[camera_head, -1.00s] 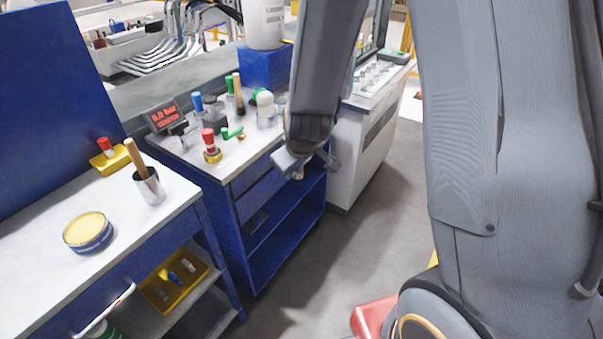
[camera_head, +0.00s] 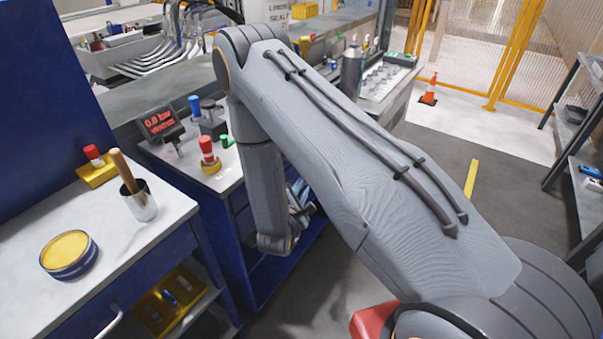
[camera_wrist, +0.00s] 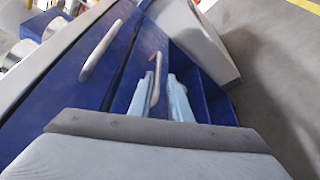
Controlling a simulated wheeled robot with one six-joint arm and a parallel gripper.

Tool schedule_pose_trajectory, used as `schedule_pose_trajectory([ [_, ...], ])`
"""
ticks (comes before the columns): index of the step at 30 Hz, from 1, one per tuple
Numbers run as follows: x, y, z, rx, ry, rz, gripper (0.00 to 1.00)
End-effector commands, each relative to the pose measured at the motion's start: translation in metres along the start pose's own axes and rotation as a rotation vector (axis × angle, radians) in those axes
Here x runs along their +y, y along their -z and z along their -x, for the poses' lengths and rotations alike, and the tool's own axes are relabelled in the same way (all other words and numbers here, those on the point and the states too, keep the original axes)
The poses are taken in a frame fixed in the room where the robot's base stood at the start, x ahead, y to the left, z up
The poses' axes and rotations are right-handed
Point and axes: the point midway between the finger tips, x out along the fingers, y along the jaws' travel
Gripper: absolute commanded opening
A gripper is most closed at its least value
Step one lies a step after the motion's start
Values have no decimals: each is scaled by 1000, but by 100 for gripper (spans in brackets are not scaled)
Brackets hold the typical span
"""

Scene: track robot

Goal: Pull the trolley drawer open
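The blue trolley (camera_head: 230,210) with a pale top stands in the middle of the head view; my arm hides much of its front. The wrist view shows two blue drawer fronts, each with a pale bar handle: one handle (camera_wrist: 100,52) at upper left, the other handle (camera_wrist: 156,78) near the fingers. Both drawers look closed. My gripper (camera_wrist: 165,98) is open, its two light-blue fingers apart, with the nearer handle's end showing between them, close to the left finger. Whether it touches is unclear. In the head view my gripper (camera_head: 300,195) is partly hidden behind my arm.
A workbench (camera_head: 120,255) with a wooden-handled cup (camera_head: 138,203) and a round tin (camera_head: 69,255) stands at left. A red-topped item (camera_head: 207,155) and a small display (camera_head: 160,123) stand on the trolley. Grey floor lies open to the right, with an orange cone (camera_head: 429,90) beyond.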

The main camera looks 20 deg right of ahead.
Motion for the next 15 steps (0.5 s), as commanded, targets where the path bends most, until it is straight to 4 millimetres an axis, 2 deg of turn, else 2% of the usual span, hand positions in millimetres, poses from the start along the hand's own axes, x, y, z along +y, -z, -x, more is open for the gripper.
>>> schedule_pose_trajectory([
  [5,4,6,-12,10,-10,7,17],
  [15,7,11,-58,17,-14,6,17],
])
